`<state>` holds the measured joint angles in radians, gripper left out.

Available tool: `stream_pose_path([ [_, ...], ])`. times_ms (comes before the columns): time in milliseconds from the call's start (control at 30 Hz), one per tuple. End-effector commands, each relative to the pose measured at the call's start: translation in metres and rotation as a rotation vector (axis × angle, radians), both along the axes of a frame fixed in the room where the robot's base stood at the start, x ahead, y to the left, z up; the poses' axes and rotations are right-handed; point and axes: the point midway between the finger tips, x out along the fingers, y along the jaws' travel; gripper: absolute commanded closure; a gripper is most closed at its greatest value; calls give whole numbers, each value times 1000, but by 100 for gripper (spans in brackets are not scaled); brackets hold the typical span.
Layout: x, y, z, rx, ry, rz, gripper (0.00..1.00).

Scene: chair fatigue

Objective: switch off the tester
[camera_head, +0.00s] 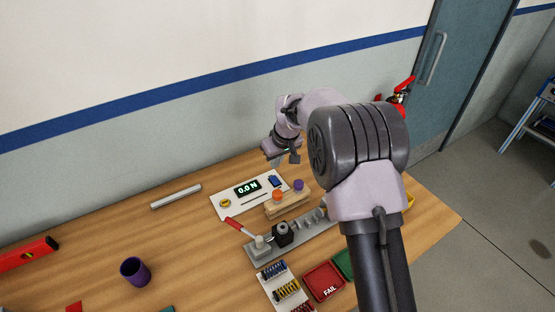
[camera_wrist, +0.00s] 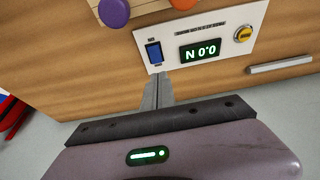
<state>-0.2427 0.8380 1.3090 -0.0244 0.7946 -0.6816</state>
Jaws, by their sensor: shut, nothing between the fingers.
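The tester (camera_head: 226,206) is a white panel on the wooden bench, with a lit display (camera_head: 247,188) reading 0.0 N. A blue rocker switch (camera_head: 275,181) is at its right end, and a yellow round knob (camera_head: 225,203) is at its left end. In the wrist view the tester appears upside down, with the blue switch (camera_wrist: 154,52) just ahead of my fingertips and the lit display (camera_wrist: 200,51) beside it. My gripper (camera_wrist: 160,76) is shut and empty, its tips close to the panel edge by the switch. I cannot tell whether they touch.
A wooden block (camera_head: 272,211) with orange and purple knobs stands close in front of the switch end. A red-handled clamp (camera_head: 240,228), a red FAIL tray (camera_head: 322,283) and a fastener rack (camera_head: 267,285) are nearer. A metal bar (camera_head: 176,197) and purple cup (camera_head: 135,271) lie left. The wall is behind.

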Motion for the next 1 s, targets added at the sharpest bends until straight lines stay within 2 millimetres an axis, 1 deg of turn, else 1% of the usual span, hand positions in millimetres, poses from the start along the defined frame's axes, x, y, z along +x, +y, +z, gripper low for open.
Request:
stream_pose_path([
  [33, 3, 2, -14, 0, 1, 0, 100],
  [100, 7, 5, -28, 0, 1, 1, 100],
  [200, 11, 8, -47, 0, 1, 0, 100],
  [333, 13, 9, -65, 0, 0, 1, 100],
  [500, 14, 10, -74, 0, 0, 1, 100],
  [800, 14, 10, -74, 0, -1, 1, 100],
  [867, 14, 10, -77, 0, -1, 1, 100],
  [933, 15, 10, -85, 0, 0, 0, 100],
  [1000, 15, 10, -82, 0, 0, 0, 100],
])
